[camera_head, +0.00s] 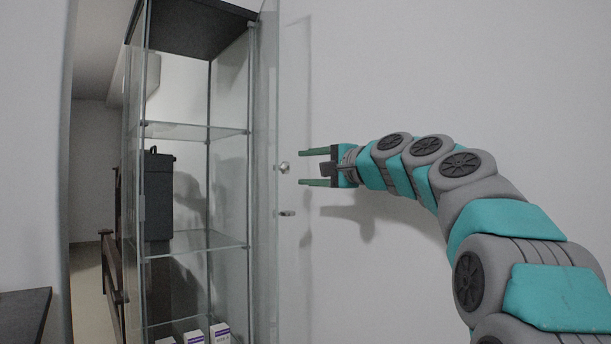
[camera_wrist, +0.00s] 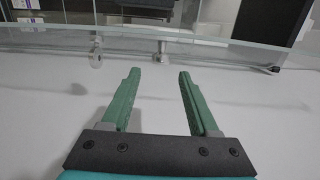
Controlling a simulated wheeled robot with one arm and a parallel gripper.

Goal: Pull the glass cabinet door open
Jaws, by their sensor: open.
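The glass cabinet (camera_head: 178,131) stands left of centre in the head view, tall, with a dark top and glass shelves. Its glass door (camera_head: 265,120) shows nearly edge-on at the right; I cannot tell whether it is ajar. A small round metal knob (camera_head: 284,167) sticks out from the door, with a lock or key piece (camera_head: 287,213) below it. My gripper (camera_head: 302,167) is open and empty, pointing left at the knob with a small gap. In the wrist view the knob (camera_wrist: 162,50) lies just beyond and between the fingertips (camera_wrist: 158,72), apparently apart from them.
A dark box (camera_head: 158,195) and small white-and-purple boxes (camera_head: 220,333) show in the cabinet area. A plain white wall (camera_head: 400,70) is behind my arm. A dark tabletop edge (camera_head: 25,310) is at lower left. The space around my gripper is clear.

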